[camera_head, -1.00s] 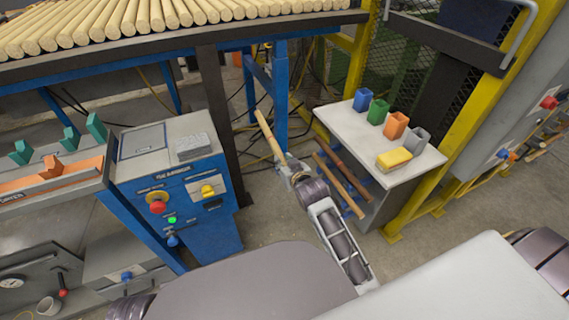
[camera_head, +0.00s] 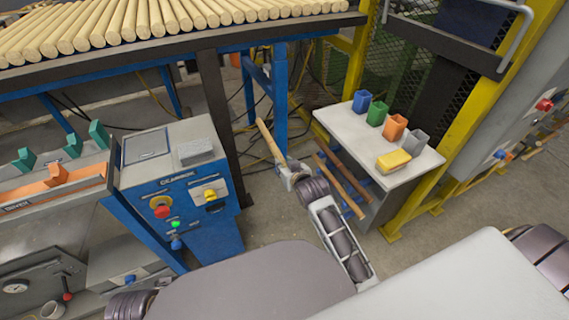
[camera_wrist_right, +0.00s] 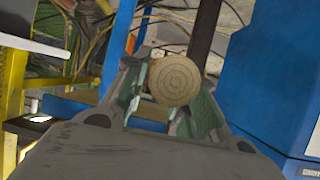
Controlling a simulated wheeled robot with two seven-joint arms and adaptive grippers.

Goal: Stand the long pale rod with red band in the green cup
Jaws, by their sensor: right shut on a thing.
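My right gripper (camera_head: 287,171) is shut on a pale wooden rod (camera_head: 266,135). The rod points up and away from the gripper, tilted left in the head view. In the right wrist view, its round ringed end (camera_wrist_right: 175,81) shows between the green-padded fingers (camera_wrist_right: 168,112). I cannot make out a red band on it. The green cup (camera_head: 377,114) stands on the pale side table (camera_head: 345,123), right of and apart from the gripper and rod. My left gripper is not in view.
A blue cup (camera_head: 361,101), an orange cup (camera_head: 395,128) and a grey cup (camera_head: 416,142) stand in a row with the green one. A yellow block (camera_head: 393,159) lies in front. Two more rods (camera_head: 341,181) rest beside the table. A blue control cabinet (camera_head: 185,205) stands left.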

